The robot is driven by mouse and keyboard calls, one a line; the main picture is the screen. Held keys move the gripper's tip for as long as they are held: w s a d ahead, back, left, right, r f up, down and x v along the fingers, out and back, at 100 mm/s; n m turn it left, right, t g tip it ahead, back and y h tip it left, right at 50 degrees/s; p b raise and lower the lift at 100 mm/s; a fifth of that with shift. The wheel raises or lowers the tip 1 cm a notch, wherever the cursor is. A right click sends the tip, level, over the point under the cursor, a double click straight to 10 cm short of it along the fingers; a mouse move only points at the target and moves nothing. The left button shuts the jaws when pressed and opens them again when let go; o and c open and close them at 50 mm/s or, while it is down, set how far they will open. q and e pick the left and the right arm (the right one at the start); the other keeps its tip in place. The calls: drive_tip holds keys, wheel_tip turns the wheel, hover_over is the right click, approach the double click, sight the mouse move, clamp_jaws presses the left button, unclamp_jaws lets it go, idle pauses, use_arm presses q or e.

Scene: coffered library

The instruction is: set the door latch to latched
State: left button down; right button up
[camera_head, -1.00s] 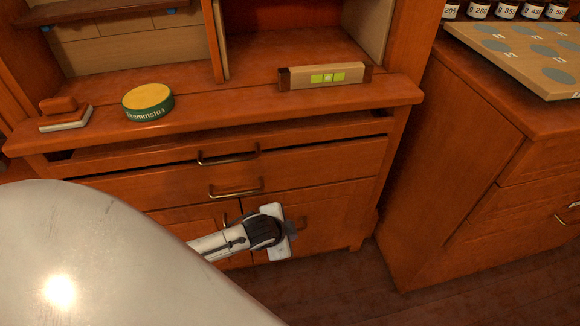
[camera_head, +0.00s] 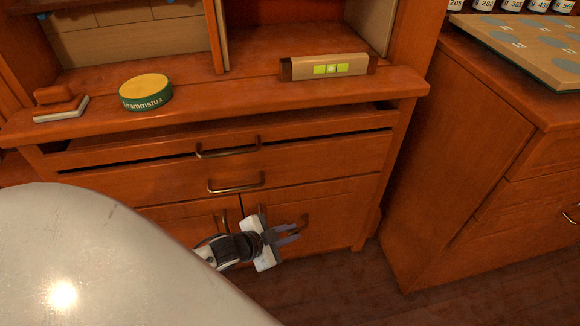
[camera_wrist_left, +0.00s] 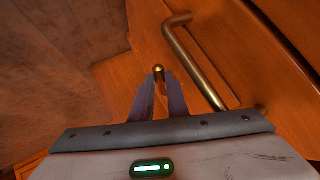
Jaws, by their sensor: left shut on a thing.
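The cabinet's lower right door (camera_head: 345,205) appears closed beside the left door (camera_head: 180,218). My left gripper (camera_head: 296,232) is in front of the right door, near its handle. In the left wrist view, a small brass latch knob (camera_wrist_left: 158,70) shows at the fingertips of my left gripper (camera_wrist_left: 160,82). The fingers are shut on this knob. The brass bar handle (camera_wrist_left: 194,62) is just to the right of the fingers. In the head view the gripper hides the knob. My right gripper is not in view.
Drawers with brass handles (camera_head: 236,187) are above the doors; the top one (camera_head: 228,150) stands slightly out. A round green-yellow tin (camera_head: 146,92) and a wooden level (camera_head: 327,67) rest on the ledge. Another cabinet (camera_head: 465,180) stands at the right. The floor (camera_head: 345,290) in front is clear.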

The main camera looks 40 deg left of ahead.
use_arm(q)
drive_tip(key=shift+w+d+f+n+t+h+b, duration=0.25)
drive_tip(key=shift+f+n+t+h+b, duration=0.4)
drive_tip(key=shift+t+b, duration=0.6)
drive_tip(key=shift+w+d+f+n+t+h+b, duration=0.15)
drive_tip(key=shift+w+f+n+t+h+b, duration=0.3)
drive_tip(key=shift+f+t+b, duration=0.65)
drive_tip(key=shift+w+d+f+n+t+h+b, duration=0.1)
drive_tip(key=shift+d+f+n+t+h+b, duration=0.2)
drive_tip(key=shift+n+t+b, duration=0.9)
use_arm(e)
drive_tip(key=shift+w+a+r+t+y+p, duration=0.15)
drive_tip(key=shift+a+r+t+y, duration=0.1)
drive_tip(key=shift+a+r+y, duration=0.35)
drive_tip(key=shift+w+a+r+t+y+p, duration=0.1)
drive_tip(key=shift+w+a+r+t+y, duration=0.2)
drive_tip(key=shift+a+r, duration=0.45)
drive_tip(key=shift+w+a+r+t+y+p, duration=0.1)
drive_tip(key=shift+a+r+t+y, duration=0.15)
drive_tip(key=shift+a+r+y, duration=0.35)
use_arm(q)
drive_tip(key=shift+w+m+t, duration=0.15)
drive_tip(key=shift+m+t, duration=0.25)
drive_tip(key=shift+t, duration=0.55)
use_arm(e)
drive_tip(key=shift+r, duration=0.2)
use_arm(q)
drive_tip(key=c, duration=1.7)
unclamp_jaws()
drive_tip(key=shift+d+f, duration=0.1)
